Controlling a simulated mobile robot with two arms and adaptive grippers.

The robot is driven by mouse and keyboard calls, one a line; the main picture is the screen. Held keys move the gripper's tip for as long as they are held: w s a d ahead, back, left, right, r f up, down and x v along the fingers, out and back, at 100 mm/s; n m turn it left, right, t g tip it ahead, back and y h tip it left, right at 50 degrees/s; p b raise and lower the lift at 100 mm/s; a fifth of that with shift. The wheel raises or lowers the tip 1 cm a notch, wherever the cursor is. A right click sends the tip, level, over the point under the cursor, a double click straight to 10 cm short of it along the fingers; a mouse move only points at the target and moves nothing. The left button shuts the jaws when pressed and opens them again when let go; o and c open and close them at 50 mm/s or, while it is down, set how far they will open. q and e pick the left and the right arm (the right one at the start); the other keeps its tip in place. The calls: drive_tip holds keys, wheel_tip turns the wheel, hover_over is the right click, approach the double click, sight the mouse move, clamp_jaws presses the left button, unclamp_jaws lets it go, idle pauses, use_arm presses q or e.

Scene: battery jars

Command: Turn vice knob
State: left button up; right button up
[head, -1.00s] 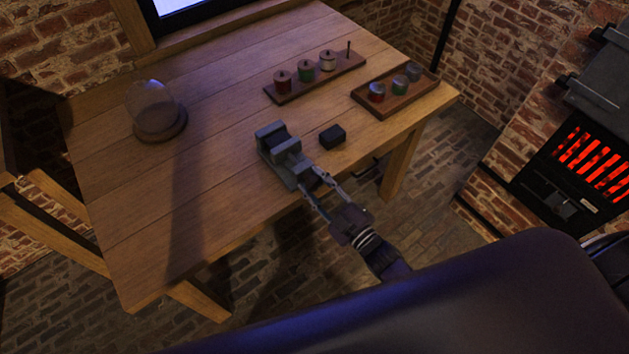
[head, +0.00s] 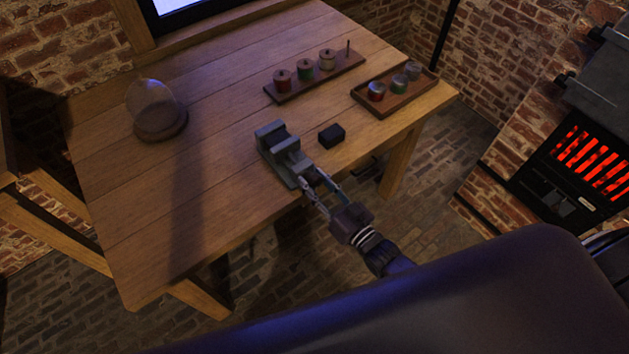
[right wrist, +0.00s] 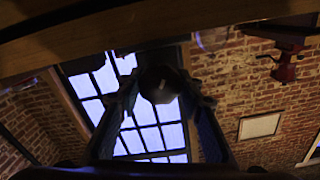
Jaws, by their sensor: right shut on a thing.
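The grey vice (head: 281,152) stands at the front edge of the wooden table. My right gripper (head: 310,184) reaches up to the vice's near end from the front, where the knob is. In the right wrist view the dark round knob (right wrist: 161,85) sits between the two fingers of my right gripper (right wrist: 163,100), which are shut on it. In the head view the knob itself is mostly hidden by the fingers. My left gripper does not show in any view.
A small black block (head: 331,136) lies right of the vice. A rack of spools (head: 316,80) and a tray of jars (head: 396,95) stand farther back. A glass dome (head: 156,108) stands at the left. The table (head: 150,230) is bare at front left.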

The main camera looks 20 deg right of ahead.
drive_tip(key=m, duration=0.3)
drive_tip(key=shift+f+m, duration=0.15)
drive_tip(key=shift+m, duration=0.25)
drive_tip(key=m+b, duration=0.1)
drive_tip(key=m, duration=0.1)
drive_tip(key=shift+m, duration=0.4)
drive_tip(key=m+b, duration=0.1)
drive_tip(key=m, duration=0.3)
drive_tip(key=shift+m+b, duration=0.7)
drive_tip(key=shift+m, duration=0.8)
drive_tip(key=o, duration=1.2)
drive_tip(key=shift+c, duration=0.2)
